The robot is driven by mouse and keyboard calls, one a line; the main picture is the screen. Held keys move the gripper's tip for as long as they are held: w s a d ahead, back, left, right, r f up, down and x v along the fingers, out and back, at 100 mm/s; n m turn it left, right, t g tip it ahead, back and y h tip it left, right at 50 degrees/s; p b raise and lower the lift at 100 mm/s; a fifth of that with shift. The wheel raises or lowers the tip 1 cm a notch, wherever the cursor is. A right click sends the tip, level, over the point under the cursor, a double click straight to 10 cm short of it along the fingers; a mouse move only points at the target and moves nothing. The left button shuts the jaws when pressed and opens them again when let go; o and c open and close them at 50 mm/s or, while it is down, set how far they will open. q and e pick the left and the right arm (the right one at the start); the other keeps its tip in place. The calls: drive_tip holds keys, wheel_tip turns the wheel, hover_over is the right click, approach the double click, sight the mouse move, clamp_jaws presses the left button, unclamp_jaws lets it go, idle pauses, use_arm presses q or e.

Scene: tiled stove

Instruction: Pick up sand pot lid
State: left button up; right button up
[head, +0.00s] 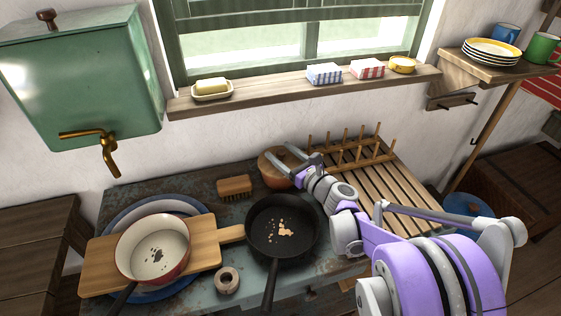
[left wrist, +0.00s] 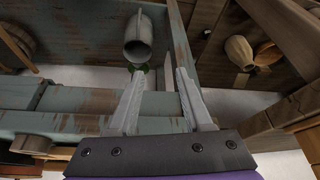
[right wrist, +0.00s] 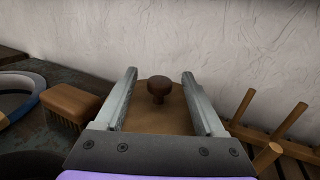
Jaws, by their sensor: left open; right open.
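The brown sand pot (head: 270,179) stands at the back of the worktop in the head view, partly hidden by my right gripper (head: 280,154). Its flat brown lid (right wrist: 150,120) with a dark round knob (right wrist: 158,86) shows in the right wrist view. The knob sits between the two open fingers of my right gripper (right wrist: 160,78), with a gap on each side. The lid appears to rest on the pot. My left gripper (left wrist: 157,70) is open and empty in the left wrist view, in front of worn blue-green woodwork. It is outside the head view.
A wooden brush (head: 235,187) lies left of the pot, and a wooden dish rack (head: 385,190) stands to its right. A black frying pan (head: 282,228) lies in front. A red saucepan (head: 152,248) sits on a cutting board (head: 205,258). The wall is close behind the pot.

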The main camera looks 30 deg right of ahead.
drive_tip(key=shift+w, duration=0.4)
clamp_jaws()
drive_tip(key=shift+r, duration=0.1)
